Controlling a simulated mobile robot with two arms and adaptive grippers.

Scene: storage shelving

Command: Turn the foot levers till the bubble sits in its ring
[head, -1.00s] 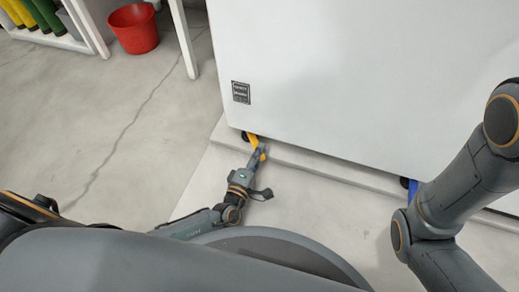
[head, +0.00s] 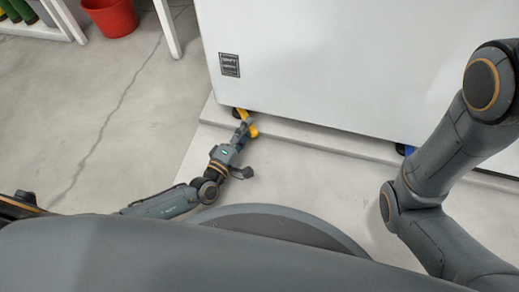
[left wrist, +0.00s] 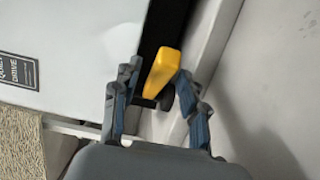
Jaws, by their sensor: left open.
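A yellow foot lever (head: 253,130) sticks out under the near left corner of the white cabinet (head: 350,65). In the left wrist view the yellow lever (left wrist: 163,70) stands between the two fingers of my left gripper (left wrist: 156,84), with gaps on both sides. The gripper is open and low beside the lever; in the head view it also shows (head: 242,134). A blue foot lever (head: 405,150) is farther right under the cabinet, partly hidden by my right arm. My right gripper is out of view. No bubble or ring shows.
The cabinet stands on a low pale plinth (head: 325,150) with a step edge. A red bucket (head: 112,17) and a white rack leg (head: 168,28) are at the upper left. The cracked grey floor (head: 100,110) at the left is clear.

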